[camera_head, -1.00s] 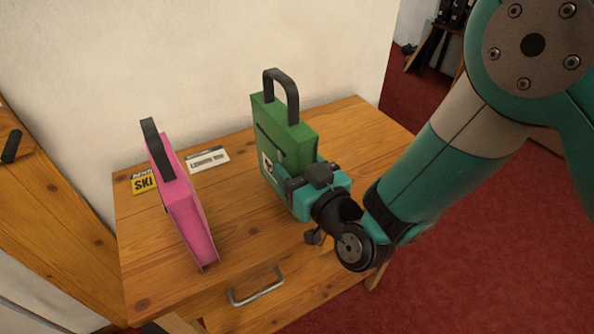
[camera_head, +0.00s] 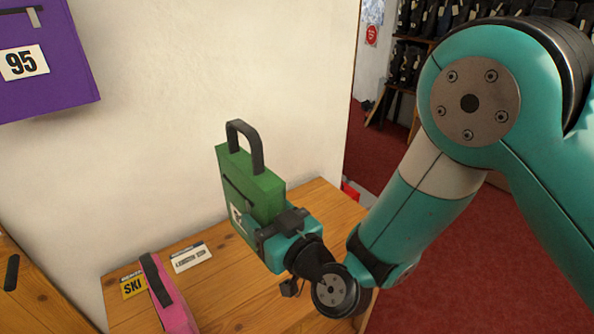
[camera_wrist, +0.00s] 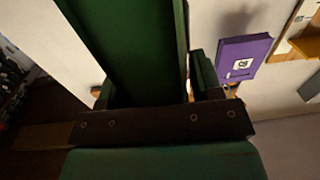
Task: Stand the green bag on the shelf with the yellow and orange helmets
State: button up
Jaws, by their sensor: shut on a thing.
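The green bag (camera_head: 262,190) is upright with its dark handle on top, in the middle of the head view. My gripper (camera_head: 282,228) is shut on its lower part, from the front right. The bag appears raised off the wooden table, though its lower edge is partly hidden by my gripper. In the wrist view the green bag (camera_wrist: 130,45) fills the top centre between the jaws of my gripper (camera_wrist: 160,110). No yellow or orange helmet can be made out in the head view. A yellow-orange patch at the wrist view's right edge is too small to identify.
A pink bag (camera_head: 165,295) stands on the wooden table (camera_head: 225,288) at left, near a yellow SKI card (camera_head: 133,286) and a white card (camera_head: 190,257). A purple bag (camera_head: 50,62) marked 95 is high at left and also shows in the wrist view (camera_wrist: 243,57).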

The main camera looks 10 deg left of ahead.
jog(key=w+d+f+m+t+h+b, duration=0.2)
jog(key=w+d+f+m+t+h, duration=0.1)
jog(key=w+d, duration=0.55)
jog(key=w+d+f+m+t+h+b, duration=0.1)
jog(key=w+d+f+m+h, duration=0.2)
jog(key=d, duration=0.8)
jog(key=w+d+f+m+t+h+b, duration=0.1)
jog(key=w+d+m+t+h+b, duration=0.2)
jog(key=d, duration=0.9)
jog(key=w+d+f+m+h, duration=0.1)
jog(key=w+d+h, duration=0.3)
jog(key=d, duration=0.7)
jog(key=s+d+f+h, duration=0.1)
jog(key=s+f, duration=0.6)
jog(key=f, duration=0.6)
jog(key=shift+s+d, duration=0.2)
jog(key=shift+r, duration=0.1)
